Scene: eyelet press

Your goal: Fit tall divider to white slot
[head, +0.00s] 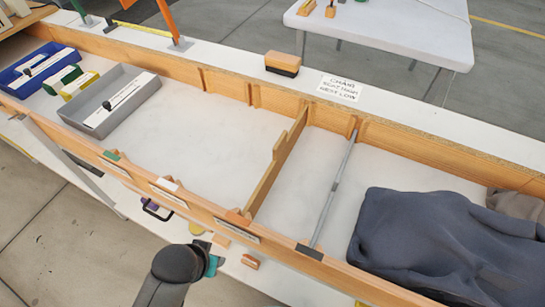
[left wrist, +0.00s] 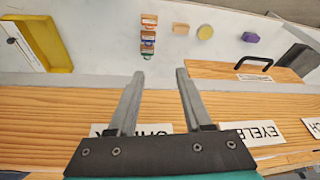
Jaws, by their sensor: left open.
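The tall divider (head: 277,165) is a wooden board with a raised, stepped top edge. It stands upright across the long wooden-walled tray, its near end by the orange mark (head: 238,217) on the front wall. The white mark (head: 165,184), which I take to be the white slot, is further left on that wall, and no divider stands there. My left gripper (left wrist: 160,75) is open and empty, in front of the labelled wooden front panel. In the head view only its teal and dark wrist shows, below the front wall; its fingers are hidden there. My right gripper is not in view.
A thin grey divider (head: 333,190) stands right of the tall one, at a dark mark. Dark cloth (head: 430,245) fills the right compartment. A grey bin (head: 150,111) and blue bin (head: 18,84) sit at left. Small blocks (left wrist: 148,35) and a black handle (left wrist: 255,60) lie near.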

